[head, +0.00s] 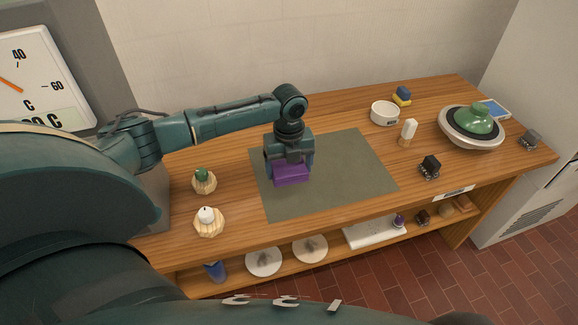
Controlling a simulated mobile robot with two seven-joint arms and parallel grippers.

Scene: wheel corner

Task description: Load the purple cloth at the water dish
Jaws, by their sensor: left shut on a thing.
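The purple cloth (291,175) is a folded block at the left part of the grey-green mat on the table. My left gripper (290,166) comes down from above and is shut on the purple cloth. Whether the cloth touches the mat is hard to tell. A white bowl (385,113) with a small dark label stands behind the mat to the right and looks like the water dish. My right gripper is not in view.
The mat (335,175) is mostly bare. A white-topped bottle (408,131), a blue-and-yellow block (401,96), a dark brush-like block (430,166) and a wheel with a green dome (472,125) stand to the right. Two wooden stands (209,223) are at left.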

